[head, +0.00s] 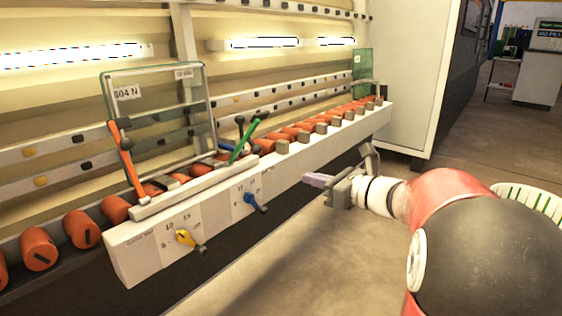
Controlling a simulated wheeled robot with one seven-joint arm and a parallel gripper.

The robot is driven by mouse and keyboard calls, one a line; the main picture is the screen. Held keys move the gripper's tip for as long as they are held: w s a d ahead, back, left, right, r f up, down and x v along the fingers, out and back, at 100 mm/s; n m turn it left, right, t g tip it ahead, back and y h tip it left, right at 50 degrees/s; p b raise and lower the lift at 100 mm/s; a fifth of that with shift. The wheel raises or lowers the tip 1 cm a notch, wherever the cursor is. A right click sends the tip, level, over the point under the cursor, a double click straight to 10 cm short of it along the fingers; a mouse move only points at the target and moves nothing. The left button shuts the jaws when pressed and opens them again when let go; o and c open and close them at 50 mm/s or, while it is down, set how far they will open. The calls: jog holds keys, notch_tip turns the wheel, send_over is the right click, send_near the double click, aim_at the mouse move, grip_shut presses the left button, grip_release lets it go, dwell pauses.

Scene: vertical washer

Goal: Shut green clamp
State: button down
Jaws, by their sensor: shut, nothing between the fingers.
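The green clamp handle (244,139) stands tilted up to the right on the washer's front rail, beside a dark lever. My gripper (308,180) is in front of the rail, to the right of and lower than the green handle, apart from it. Its fingers are shut and hold nothing. It points left toward the rail. The base of the green clamp is partly hidden among the rollers and the rail edge.
A glass pane (158,120) stands on the orange rollers (84,229), with an orange lever (128,160) at its left. A yellow knob (187,240) and a blue knob (254,202) stick out of the white rail (215,208). Floor in front is clear. A white basket (530,200) is at the right.

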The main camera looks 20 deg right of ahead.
jog(key=r+x, duration=0.3)
jog(key=x, duration=1)
jog(key=shift+a+b, duration=0.15)
jog(key=shift+b, duration=0.3)
